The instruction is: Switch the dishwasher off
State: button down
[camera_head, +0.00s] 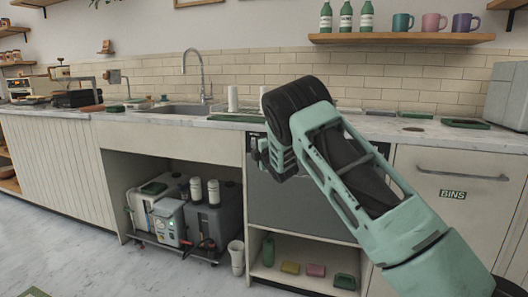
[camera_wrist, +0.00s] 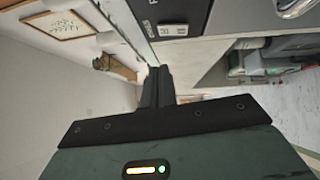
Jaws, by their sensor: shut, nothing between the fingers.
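The dishwasher (camera_head: 290,200) is the grey-fronted unit under the counter, partly hidden behind my arm in the head view. Its dark control strip (camera_wrist: 160,12) shows at the top of the wrist view, with a small pale-framed switch or display (camera_wrist: 172,29) near its end. The grey door (camera_wrist: 230,15) lies beside the strip, with a bright handle (camera_wrist: 297,8) partly cut off. My gripper (camera_wrist: 155,72) is shut and empty, just short of the strip in the wrist view; contact cannot be told. In the head view my gripper (camera_head: 256,150) is at the dishwasher's upper left. Whether the switch is on cannot be read.
The marble counter edge (camera_head: 215,122) runs above the dishwasher. An open bay to its left holds a grey machine (camera_head: 205,222) and a white cup stack (camera_head: 236,256). A shelf below holds a green bottle (camera_head: 268,250) and sponges. The floor in front is clear.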

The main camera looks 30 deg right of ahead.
jog(key=s+a, duration=0.1)
jog(key=s, duration=0.6)
jog(key=shift+s+r+p, duration=0.3)
jog(key=s+a+f+m+g+y, duration=0.25)
jog(key=s+a, duration=0.35)
jog(key=a, duration=0.4)
jog(key=s+a+f+m+g+y, duration=0.1)
jog(key=s+a+m+g, duration=0.25)
jog(key=s+a, duration=0.4)
jog(key=s+a+f+m+g+y, duration=0.1)
jog(key=s+a+f+m+g, duration=0.25)
jog(key=a, duration=0.85)
jog(key=s+a+g, duration=0.2)
jog(key=s+g, duration=0.1)
jog(key=s, duration=0.8)
jog(key=s+a+g+h, duration=0.1)
jog(key=s+a+g, duration=0.15)
jog(key=s, duration=0.75)
jog(key=s+a+g, duration=0.1)
jog(key=s+g, duration=0.3)
jog(key=s, duration=0.7)
notch_tip(320, 180, up, 25)
jog(key=s+p, duration=0.1)
jog(key=p, duration=2.3)
jog(key=shift+f, duration=0.2)
